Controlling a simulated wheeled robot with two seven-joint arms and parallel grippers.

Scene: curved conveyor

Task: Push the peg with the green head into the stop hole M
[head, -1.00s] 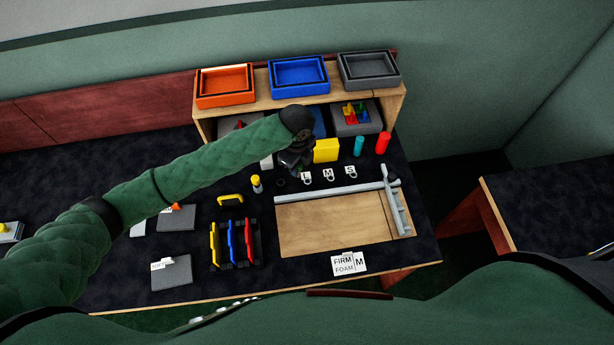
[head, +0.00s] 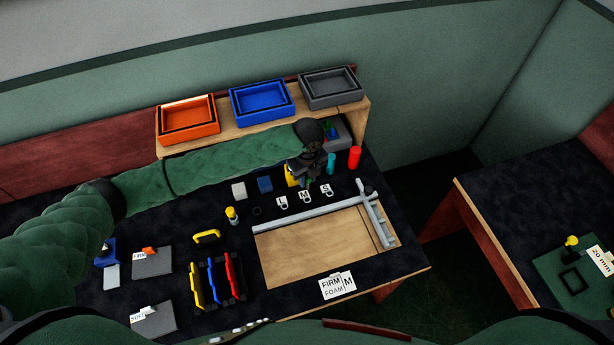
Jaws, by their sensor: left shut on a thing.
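The tags L (head: 282,203), M and S (head: 326,190) stand in a row behind the grey fence. Stop hole M itself cannot be made out. My right gripper is not in view.
A yellow block (head: 290,178), partly hidden by my gripper, a teal cylinder (head: 331,163) and a red cylinder (head: 354,157) stand close by. The grey fence (head: 300,221) edges a wooden board (head: 310,250) in front. A shelf with trays stands behind.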

